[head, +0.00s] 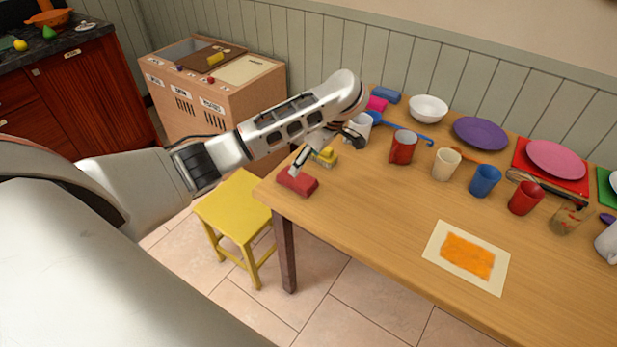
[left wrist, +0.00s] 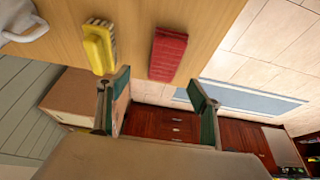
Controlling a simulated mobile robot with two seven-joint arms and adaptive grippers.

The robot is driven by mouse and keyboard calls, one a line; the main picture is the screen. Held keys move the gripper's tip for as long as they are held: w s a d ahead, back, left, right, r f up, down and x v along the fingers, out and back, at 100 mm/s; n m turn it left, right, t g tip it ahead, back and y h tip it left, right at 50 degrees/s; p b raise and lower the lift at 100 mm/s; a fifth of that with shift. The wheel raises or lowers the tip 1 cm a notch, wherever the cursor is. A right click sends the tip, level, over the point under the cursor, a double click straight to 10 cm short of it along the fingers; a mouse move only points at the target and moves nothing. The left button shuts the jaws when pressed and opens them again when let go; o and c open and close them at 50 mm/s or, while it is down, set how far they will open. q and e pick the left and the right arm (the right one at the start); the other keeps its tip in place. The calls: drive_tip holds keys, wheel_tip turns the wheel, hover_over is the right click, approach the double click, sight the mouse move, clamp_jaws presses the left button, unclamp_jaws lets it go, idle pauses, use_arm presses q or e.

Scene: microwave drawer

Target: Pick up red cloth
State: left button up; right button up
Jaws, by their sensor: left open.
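The red cloth (head: 297,182) lies folded into a small block on the table's left end, near the corner in the head view. It also shows at the top centre of the left wrist view (left wrist: 168,54). My left gripper (head: 322,152) hangs at the table's left end, with one finger overlapping the far side of the cloth in the picture. In the left wrist view the left gripper (left wrist: 161,82) is open, with nothing between its fingers; the cloth is beyond the fingertips. Whether a finger touches the cloth is unclear. My right gripper is not in view.
A yellow brush (head: 326,158) lies close beside the cloth, also in the left wrist view (left wrist: 99,47). A white mug (head: 361,126) and red mug (head: 403,147) stand nearby. A yellow stool (head: 235,215) is below the table edge.

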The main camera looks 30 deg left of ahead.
sight(298, 177)
use_arm(q)
drive_tip(key=shift+s+f, duration=0.1)
drive_tip(key=shift+f, duration=0.35)
drive_tip(key=b+x, duration=0.1)
drive_tip(key=x, duration=0.1)
drive_tip(key=b+x, duration=0.1)
drive_tip(key=x, duration=0.3)
drive_tip(key=shift+s+d+f+b, duration=0.1)
drive_tip(key=shift+s+f+b, duration=0.1)
drive_tip(key=shift+s+b, duration=0.2)
drive_tip(key=shift+w+f, duration=0.1)
drive_tip(key=shift+f, duration=0.2)
drive_tip(key=c, duration=1.1)
